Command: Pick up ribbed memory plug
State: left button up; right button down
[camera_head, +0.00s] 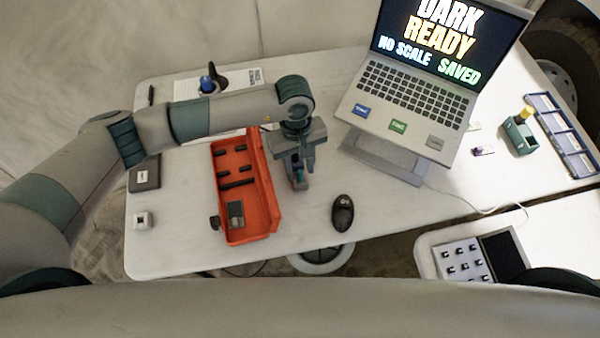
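I cannot tell for sure which small item is the ribbed memory plug. A tiny purple-and-white piece (483,150) lies on the table right of the laptop, and a small dark knob-like piece (214,222) is at the left side of the red tray (263,222). My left gripper (299,186) points down over the white table just right of the red tray. A bit of teal shows between its fingers; whether it is a held thing or part of the gripper is unclear. My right gripper is out of view.
A laptop (412,95) on a stand is right of my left gripper, and a black mouse (343,213) is below right. A green holder (520,135) and blue rack (563,135) stand far right. Table between tray and mouse is clear.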

aim_at(300, 178)
pick_arm(q)
jog(key=shift+s+f+p, duration=0.15)
jog(key=shift+f+p, duration=0.2)
jog(key=shift+f, duration=0.95)
jog(key=shift+c, duration=0.3)
grip_shut()
